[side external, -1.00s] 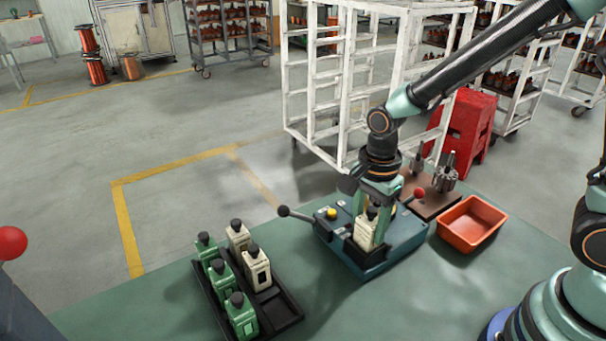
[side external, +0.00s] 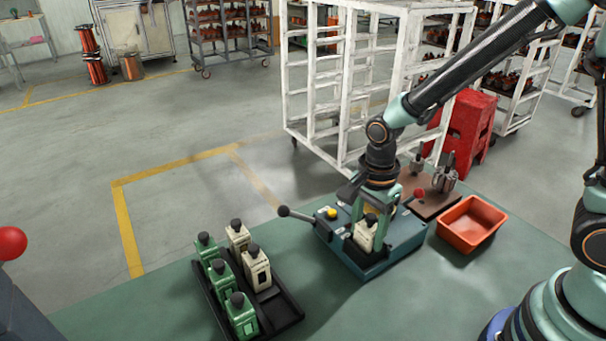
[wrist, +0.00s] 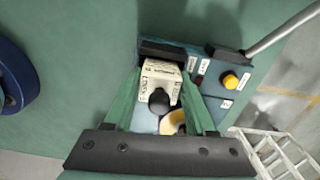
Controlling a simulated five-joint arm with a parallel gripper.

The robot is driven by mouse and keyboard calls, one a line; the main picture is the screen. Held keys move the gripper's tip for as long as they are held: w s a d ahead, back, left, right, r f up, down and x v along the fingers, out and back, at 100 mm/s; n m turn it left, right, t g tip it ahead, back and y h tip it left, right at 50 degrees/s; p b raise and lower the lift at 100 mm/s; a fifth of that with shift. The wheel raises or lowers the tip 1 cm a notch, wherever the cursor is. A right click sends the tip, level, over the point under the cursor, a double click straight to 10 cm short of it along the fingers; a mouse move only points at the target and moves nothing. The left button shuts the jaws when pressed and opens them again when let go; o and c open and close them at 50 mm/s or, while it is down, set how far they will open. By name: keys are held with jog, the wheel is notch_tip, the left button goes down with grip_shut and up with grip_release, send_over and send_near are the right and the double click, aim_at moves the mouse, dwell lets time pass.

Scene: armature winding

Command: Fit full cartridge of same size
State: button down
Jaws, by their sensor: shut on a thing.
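My gripper (side external: 371,222) is shut on a cream cartridge (side external: 364,237) with a black knob. The cartridge stands upright in or just over the slot on the near side of the teal machine (side external: 385,262); its lower end is hidden, so I cannot tell how deep it sits. In the wrist view the green fingers flank the cream cartridge (wrist: 160,72), and its black knob faces the camera. A black tray (side external: 287,318) at the front left holds green cartridges (side external: 241,316) in its left row and two cream cartridges (side external: 257,268) in its right row; the right row's near place is empty.
A black-balled lever (side external: 284,211) sticks out left of the machine, beside a yellow button (side external: 332,213). An orange bin (side external: 470,224) stands to the right. A brown board (side external: 433,205) with metal parts lies behind. The bench between tray and machine is clear.

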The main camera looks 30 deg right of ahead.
aim_at(370, 216)
jog(key=shift+c, duration=0.7)
grip_release()
jog(key=shift+r, duration=2.25)
jog(key=shift+r, duration=0.1)
notch_tip(370, 216, up, 12)
jog(key=s+d+n+t, duration=0.2)
jog(key=d+n, duration=0.2)
jog(key=n, duration=0.4)
jog(key=s+d+r+n+t, duration=0.1)
jog(key=s+d+n+t, duration=0.1)
jog(key=n, duration=0.6)
jog(key=shift+s+d+r+n+t, duration=0.15)
jog(key=shift+d+r+n+t, duration=0.2)
jog(key=shift+d+t, duration=0.65)
